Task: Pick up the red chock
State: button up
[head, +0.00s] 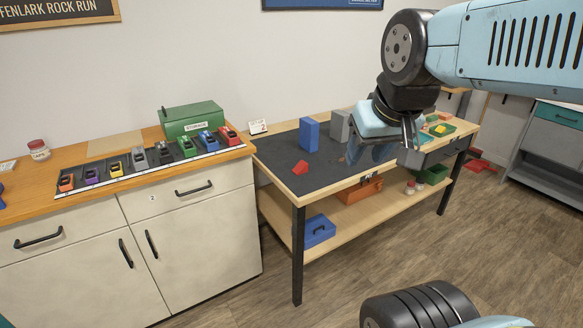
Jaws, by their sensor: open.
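The red chock (300,167) is a small wedge lying on the dark mat (275,152) of the wooden workbench, near the bench's front left corner. It is in full view, with nothing touching it. My gripper (382,150) hangs over the right part of the bench, to the right of the chock and apart from it. It is open, and I see nothing held in it. My wrist and arm hide part of the bench top behind them.
A blue block (309,135) and a grey block (340,126) stand upright behind the chock. A green tray (440,129) holds small things at the right. The mat around the chock is clear.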

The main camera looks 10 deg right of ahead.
aim_at(301, 168)
jog(key=z, duration=0.4)
jog(key=i, duration=1.05)
jog(key=u, duration=0.45)
